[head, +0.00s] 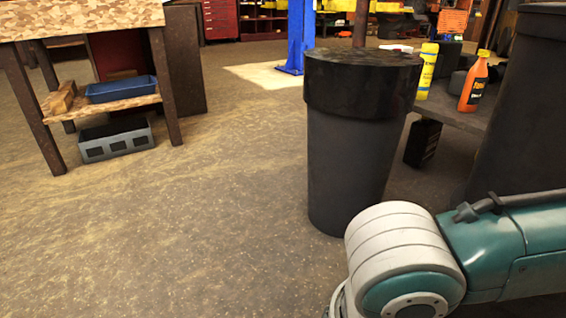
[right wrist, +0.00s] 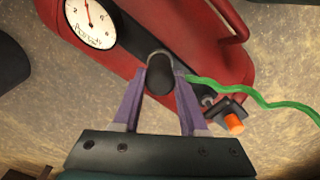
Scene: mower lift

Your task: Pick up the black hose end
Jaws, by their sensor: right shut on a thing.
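In the right wrist view, the black hose end (right wrist: 160,75) is a short dark cylinder between the purple fingers of my right gripper (right wrist: 161,78). The fingers are shut on it from both sides. Behind it is a red tank (right wrist: 118,62), which looks like a compressor, with a round white gauge (right wrist: 90,20). A green hose (right wrist: 235,90) runs off to the right from near the right fingertip; how it joins the black end is hidden. In the head view only part of my right arm shows at the lower right. My left gripper is in neither view.
A black lidded bin (head: 350,150) stands beside my right arm. A low table (head: 450,112) with bottles is behind it. A wooden workbench (head: 85,18) stands at the left. The floor between is clear. An orange-ended fitting (right wrist: 234,123) sits near the tank.

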